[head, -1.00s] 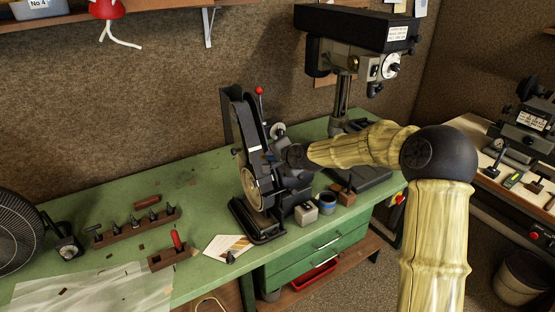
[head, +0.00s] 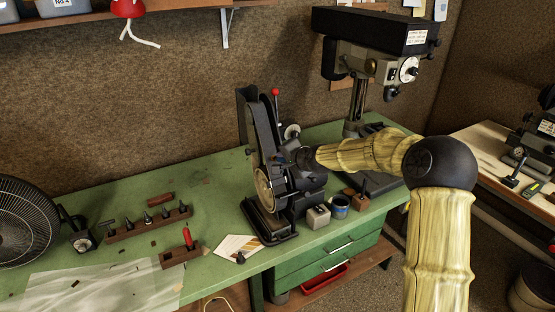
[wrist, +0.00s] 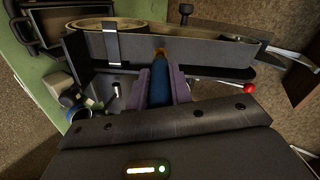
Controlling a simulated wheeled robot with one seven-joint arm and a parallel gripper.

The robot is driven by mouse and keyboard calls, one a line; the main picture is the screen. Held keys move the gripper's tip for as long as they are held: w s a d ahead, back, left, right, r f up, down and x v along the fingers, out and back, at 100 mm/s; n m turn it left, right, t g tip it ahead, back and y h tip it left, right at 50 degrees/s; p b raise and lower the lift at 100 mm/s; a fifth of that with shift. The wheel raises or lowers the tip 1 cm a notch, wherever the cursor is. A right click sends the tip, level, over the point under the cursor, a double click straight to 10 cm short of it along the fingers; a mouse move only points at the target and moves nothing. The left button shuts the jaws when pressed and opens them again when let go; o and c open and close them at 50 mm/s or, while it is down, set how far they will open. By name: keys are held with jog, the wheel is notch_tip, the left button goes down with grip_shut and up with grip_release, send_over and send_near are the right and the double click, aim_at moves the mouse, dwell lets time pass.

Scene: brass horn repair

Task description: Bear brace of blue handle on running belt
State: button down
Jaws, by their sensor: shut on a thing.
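The belt grinder (head: 262,125) stands upright on the green bench, with its belt running over a lower wheel (head: 264,190). In the head view, my gripper (head: 290,157) is at the grinder's right side, partly hidden.
A grey block (head: 318,217) and a blue cup (head: 340,205) stand right of the grinder's base. A drill press (head: 375,60) rises behind my arm. A wooden tool rack (head: 150,224), a red-handled tool (head: 187,238) and a fan (head: 25,225) are at left.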

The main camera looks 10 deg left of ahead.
jog(key=shift+x, duration=0.95)
dwell(0.7)
jog(key=shift+b, duration=0.75)
dwell(1.6)
jog(key=shift+s+d, duration=0.1)
jog(key=shift+d, duration=0.05)
dwell(0.4)
jog(key=b+v, duration=0.1)
jog(key=v, duration=0.5)
jog(key=shift+s+r+b, duration=0.25)
jog(key=shift+b, duration=0.1)
jog(key=shift+w, duration=0.1)
dwell(0.3)
jog(key=shift+x, duration=2.4)
jog(key=shift+w+f, duration=0.3)
